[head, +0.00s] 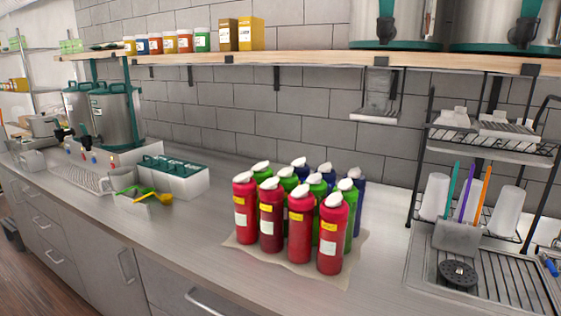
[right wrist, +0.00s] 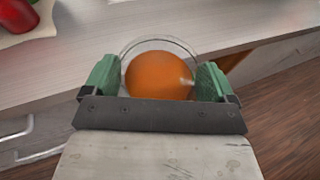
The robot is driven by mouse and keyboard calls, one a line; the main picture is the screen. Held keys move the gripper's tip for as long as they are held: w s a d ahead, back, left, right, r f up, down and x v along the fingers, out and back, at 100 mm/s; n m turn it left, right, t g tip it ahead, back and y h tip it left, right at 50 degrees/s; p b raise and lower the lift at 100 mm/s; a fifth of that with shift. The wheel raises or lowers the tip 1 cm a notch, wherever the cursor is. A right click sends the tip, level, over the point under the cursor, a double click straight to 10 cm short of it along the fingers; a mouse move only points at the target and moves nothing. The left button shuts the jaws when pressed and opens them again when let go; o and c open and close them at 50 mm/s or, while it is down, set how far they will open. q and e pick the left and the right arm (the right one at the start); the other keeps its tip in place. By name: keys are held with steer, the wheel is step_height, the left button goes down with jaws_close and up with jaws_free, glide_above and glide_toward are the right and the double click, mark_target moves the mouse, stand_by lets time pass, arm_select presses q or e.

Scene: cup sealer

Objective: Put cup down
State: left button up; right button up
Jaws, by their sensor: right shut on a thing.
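In the right wrist view, my right gripper (right wrist: 158,88) is shut on a clear cup (right wrist: 160,42) with an orange filling. Its green finger pads press on both sides of the cup. The counter (right wrist: 230,30) and its front edge show behind the cup, with the wooden floor to the right. I cannot tell whether the cup touches the counter. Neither gripper nor the cup shows in the head view.
Several red, green and blue bottles with white caps (head: 299,226) stand on a beige mat (head: 342,278) on the counter. A drying rack (head: 437,195) is at right. Metal dispensers (head: 118,115) stand at left.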

steer(key=n+t+y, duration=0.1)
steer(key=d+f+n+t+y, duration=0.1)
steer(key=f+n+t+y, duration=0.1)
steer(key=shift+s+d+n, duration=0.15)
steer(key=shift+d+n, duration=0.1)
steer(key=shift+n, duration=0.15)
steer(key=shift+s+d+f+n+t+y, duration=0.15)
steer(key=shift+n+t+y, duration=0.1)
steer(key=shift+n+y, duration=0.25)
steer(key=shift+s+a+f+n+t+y, duration=0.1)
steer(key=shift+n+t+y, duration=0.2)
steer(key=shift+y, duration=0.3)
steer(key=s+n+y, duration=0.1)
steer(key=y, duration=0.1)
steer(key=s+a+n+t+y, duration=0.1)
steer(key=n+y, duration=0.1)
steer(key=s+a+n+y, duration=0.1)
steer(key=y, duration=0.1)
steer(key=shift+s+f+n, duration=0.1)
steer(key=shift+f+n, duration=0.05)
steer(key=shift+n, duration=0.25)
